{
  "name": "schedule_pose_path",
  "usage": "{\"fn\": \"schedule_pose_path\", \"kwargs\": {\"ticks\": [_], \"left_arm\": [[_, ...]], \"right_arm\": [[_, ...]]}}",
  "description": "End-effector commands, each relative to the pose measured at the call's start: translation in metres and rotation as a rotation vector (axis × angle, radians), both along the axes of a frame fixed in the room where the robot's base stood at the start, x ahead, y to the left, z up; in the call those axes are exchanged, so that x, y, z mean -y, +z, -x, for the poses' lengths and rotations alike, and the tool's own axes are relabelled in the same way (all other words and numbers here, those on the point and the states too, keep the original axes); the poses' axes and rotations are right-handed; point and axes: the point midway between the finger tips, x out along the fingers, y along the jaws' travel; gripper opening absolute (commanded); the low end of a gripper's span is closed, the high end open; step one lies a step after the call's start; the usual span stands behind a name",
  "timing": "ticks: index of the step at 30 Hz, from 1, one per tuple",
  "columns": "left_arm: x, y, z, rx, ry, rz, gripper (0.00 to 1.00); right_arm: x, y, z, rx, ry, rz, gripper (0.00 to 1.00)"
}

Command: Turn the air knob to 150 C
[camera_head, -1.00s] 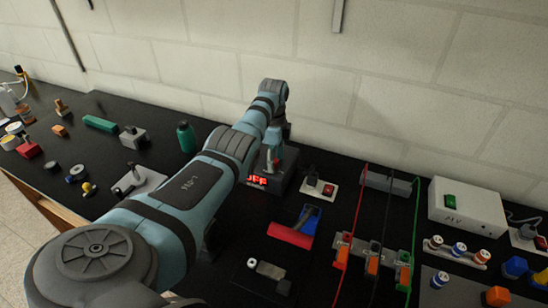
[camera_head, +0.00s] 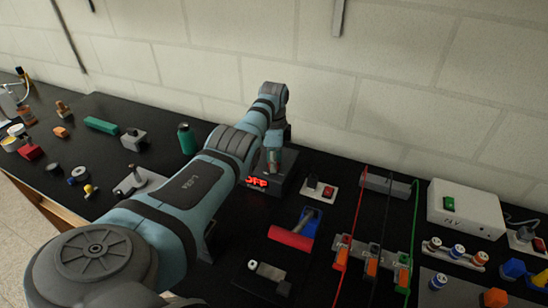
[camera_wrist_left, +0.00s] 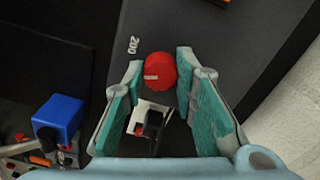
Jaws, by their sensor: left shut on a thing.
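The air knob (camera_wrist_left: 160,71) is a red round knob with a short white mark on its lower left side, in the left wrist view. It sits on a dark panel (camera_wrist_left: 190,22) with a white "200" printed up and left of it. My left gripper (camera_wrist_left: 158,74) is shut on the knob, one finger on each side. In the head view the left gripper (camera_head: 272,168) is over a dark box whose red display (camera_head: 257,182) reads OFF. The knob is hidden there by my arm and gripper. My right gripper is not in view.
Right of the box are a black-and-red switch on a white plate (camera_head: 329,193) and a red-and-blue holder (camera_head: 292,237). A green bottle (camera_head: 187,139) stands left of my arm. The tiled wall (camera_head: 400,90) is close behind.

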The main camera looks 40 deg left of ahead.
Motion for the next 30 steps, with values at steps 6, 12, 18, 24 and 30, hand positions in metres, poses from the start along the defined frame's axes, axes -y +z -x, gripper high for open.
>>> {"fn": "schedule_pose_path", "kwargs": {"ticks": [6, 12, 18, 24, 30], "left_arm": [[0.000, 0.002, -0.001, 0.001, 0.163, 0.000, 0.00], [0.000, 0.002, -0.001, 0.002, 0.314, -0.001, 0.00], [0.000, 0.002, -0.001, 0.004, 0.430, 0.000, 0.00], [-0.001, 0.002, -0.001, 0.004, 0.494, -0.001, 0.00], [-0.001, 0.002, -0.001, 0.005, 0.514, 0.000, 0.00]], "right_arm": [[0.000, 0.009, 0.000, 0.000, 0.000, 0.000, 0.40], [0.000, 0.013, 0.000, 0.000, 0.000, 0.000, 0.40], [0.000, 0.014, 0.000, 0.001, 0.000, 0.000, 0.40], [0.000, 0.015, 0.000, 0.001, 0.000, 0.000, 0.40], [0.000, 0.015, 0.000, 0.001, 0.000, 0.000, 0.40]]}}
